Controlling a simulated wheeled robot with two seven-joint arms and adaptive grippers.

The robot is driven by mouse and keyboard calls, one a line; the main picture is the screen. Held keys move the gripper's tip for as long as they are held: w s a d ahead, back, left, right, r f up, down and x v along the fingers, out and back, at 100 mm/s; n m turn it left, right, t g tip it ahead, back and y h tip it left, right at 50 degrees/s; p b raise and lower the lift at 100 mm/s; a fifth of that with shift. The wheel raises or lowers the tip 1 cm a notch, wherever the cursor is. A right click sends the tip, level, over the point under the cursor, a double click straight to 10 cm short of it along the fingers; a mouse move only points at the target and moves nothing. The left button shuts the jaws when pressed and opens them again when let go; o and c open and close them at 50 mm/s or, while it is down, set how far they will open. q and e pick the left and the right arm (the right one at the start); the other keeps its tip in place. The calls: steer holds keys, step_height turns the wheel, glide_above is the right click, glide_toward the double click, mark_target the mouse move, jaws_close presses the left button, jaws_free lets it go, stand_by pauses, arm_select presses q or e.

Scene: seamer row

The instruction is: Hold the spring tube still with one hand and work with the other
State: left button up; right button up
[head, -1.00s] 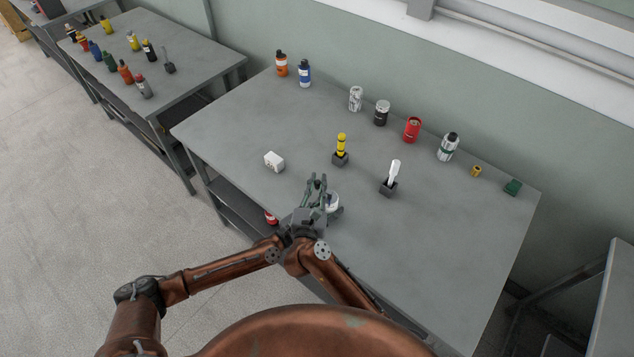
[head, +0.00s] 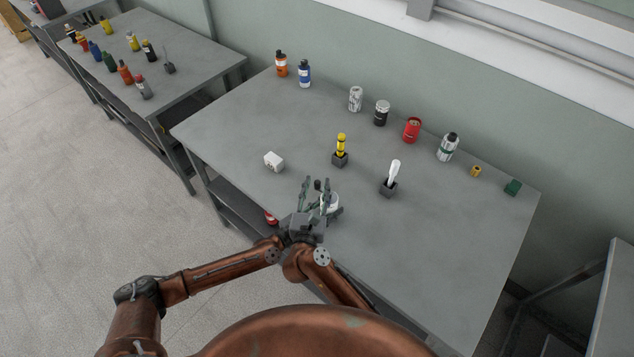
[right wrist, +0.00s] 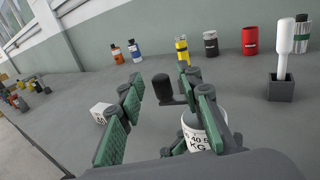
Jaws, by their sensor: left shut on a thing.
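A white tube (right wrist: 190,128) with dark "KG" scale marks, which I take for the spring tube, stands at the near side of the table. It shows in the head view (head: 333,201) partly behind my grippers. A black knob (right wrist: 162,88) on a short arm sits above and beside it. My left gripper (head: 327,212) is low at the tube and shut on it; its fingers are mostly hidden. My right gripper (head: 317,182) is open, its green-padded fingers (right wrist: 163,100) on either side of the knob, with visible gaps.
On the grey table (head: 430,260) stand a white block (head: 274,161), a yellow tube in a dark holder (head: 340,159) and a white-handled tool in another (head: 388,189). Several cans and bottles line the back, including a red can (head: 412,130). The table's right front is clear.

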steer(key=s+a, duration=0.1)
steer(key=s, duration=0.9)
steer(key=shift+s, duration=0.3)
steer(key=shift+a+r, duration=0.1)
steer(key=shift+a, duration=0.05)
